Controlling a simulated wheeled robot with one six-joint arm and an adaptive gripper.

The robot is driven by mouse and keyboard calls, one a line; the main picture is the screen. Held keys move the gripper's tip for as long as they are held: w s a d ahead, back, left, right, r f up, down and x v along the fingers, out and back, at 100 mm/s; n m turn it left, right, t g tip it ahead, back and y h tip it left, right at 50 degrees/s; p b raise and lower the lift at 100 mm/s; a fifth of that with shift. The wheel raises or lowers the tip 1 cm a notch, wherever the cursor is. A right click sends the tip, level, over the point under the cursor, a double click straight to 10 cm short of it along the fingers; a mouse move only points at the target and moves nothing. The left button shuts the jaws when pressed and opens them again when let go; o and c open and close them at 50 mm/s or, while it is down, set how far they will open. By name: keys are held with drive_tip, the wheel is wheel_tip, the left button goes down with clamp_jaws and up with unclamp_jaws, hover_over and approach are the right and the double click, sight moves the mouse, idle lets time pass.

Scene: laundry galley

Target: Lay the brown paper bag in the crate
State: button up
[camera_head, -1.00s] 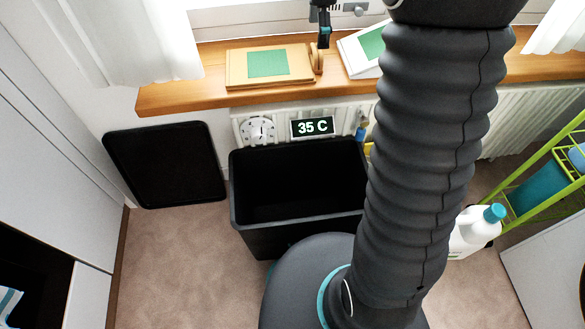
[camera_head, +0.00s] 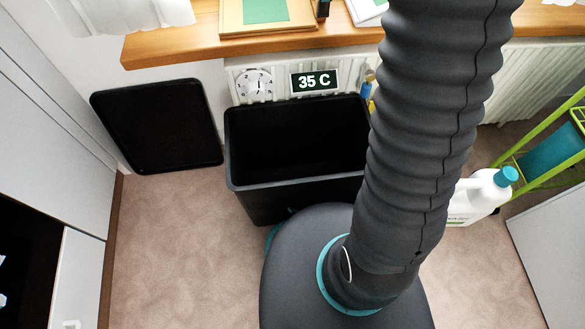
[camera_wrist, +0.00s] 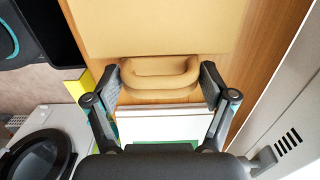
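The brown paper bag (camera_head: 235,20), tan with a green label, lies flat on the wooden sill at the top of the head view, cut off by the edge. In the wrist view the bag (camera_wrist: 160,28) fills the top, its looped handle (camera_wrist: 160,88) pointing towards me. My gripper (camera_wrist: 166,76) is open, one finger on either side of the handle; whether either touches it I cannot tell. In the head view only a dark fingertip (camera_head: 322,10) shows beside the bag. The black open crate (camera_head: 290,190) stands on the floor below the sill, looking empty, partly hidden by my arm.
A white item with a green label (camera_head: 364,10) lies right of the bag, also seen in the wrist view (camera_wrist: 165,125). A black panel (camera_head: 158,125) leans left of the crate. A white bottle (camera_head: 478,197) and green rack (camera_head: 535,135) stand right. Floor at left is clear.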

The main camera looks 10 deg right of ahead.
drive_tip(key=c, duration=0.5)
drive_tip(key=shift+r+p, duration=2.4)
drive_tip(key=shift+r, duration=0.1)
